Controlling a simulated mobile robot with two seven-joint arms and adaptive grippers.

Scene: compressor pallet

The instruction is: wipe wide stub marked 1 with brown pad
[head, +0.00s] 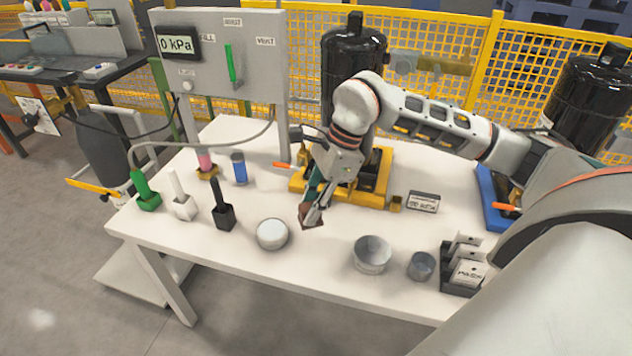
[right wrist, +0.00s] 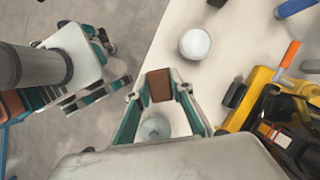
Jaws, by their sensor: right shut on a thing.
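My right gripper (head: 312,216) is shut on the brown pad (head: 308,214) and holds it above the table, in front of the yellow compressor base (head: 372,196). The pad shows between its fingers in the right wrist view (right wrist: 159,85). The black compressor (head: 352,75) stands on that base, partly behind my right arm. An orange-tipped stub (head: 284,165) sticks out at its left; it also shows in the right wrist view (right wrist: 290,53). I cannot read a 1 on any stub. My left gripper (right wrist: 119,64) shows only in the right wrist view, with fingers apart.
A white round container (head: 272,233), a metal tin (head: 372,253), a smaller tin (head: 421,265) and a card holder (head: 462,275) stand along the front. A gauge panel (head: 220,60) rises behind.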

